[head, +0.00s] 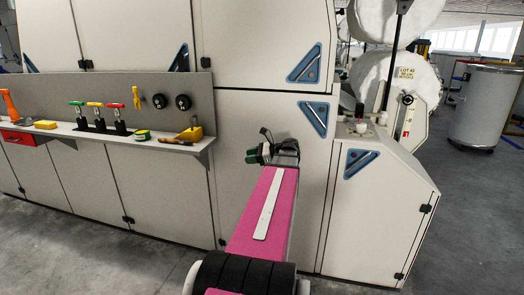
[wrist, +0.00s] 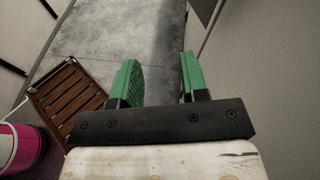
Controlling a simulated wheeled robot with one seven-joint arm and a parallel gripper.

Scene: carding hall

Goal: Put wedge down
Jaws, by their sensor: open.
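My gripper (head: 260,155) is at the far end of my pink arm, in front of the pale machine panels. In the wrist view its two green fingers (wrist: 162,82) stand apart, with only grey floor showing between them. Nothing is held. I cannot make out a wedge for certain in either view. A yellow piece (head: 190,133) lies on the shelf at left, beside a brown handle, but I cannot tell if it is a wedge.
A narrow shelf (head: 95,134) carries several coloured-handled tools, a yellow block (head: 45,124) and a red box (head: 24,137). A brown slatted wooden object (wrist: 68,100) lies low, left of the fingers. A grey drum (head: 484,108) stands far right. Open floor (head: 480,220) lies at right.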

